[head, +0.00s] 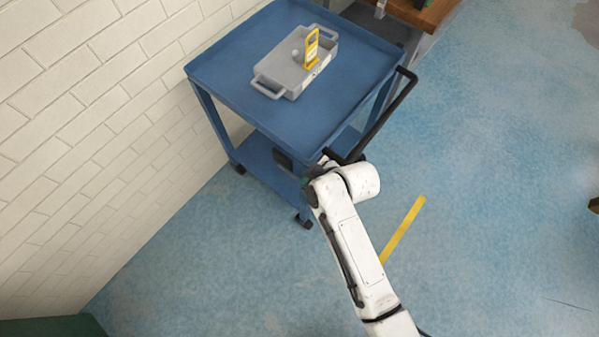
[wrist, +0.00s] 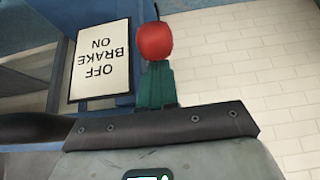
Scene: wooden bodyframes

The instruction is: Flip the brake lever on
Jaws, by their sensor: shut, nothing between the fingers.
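The white brake sign (wrist: 101,62), reading OFF, BRAKE and ON upside down, is left of the knob. In the head view my arm reaches the cart's near corner, and the lever cannot be made out.
The blue cart (head: 225,62) stands beside the white brick wall (head: 75,120). A grey tray (head: 285,78) with a yellow piece (head: 311,48) sits on top. A black push handle (head: 385,115) juts from the cart's right side. The blue floor at right is mostly clear.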

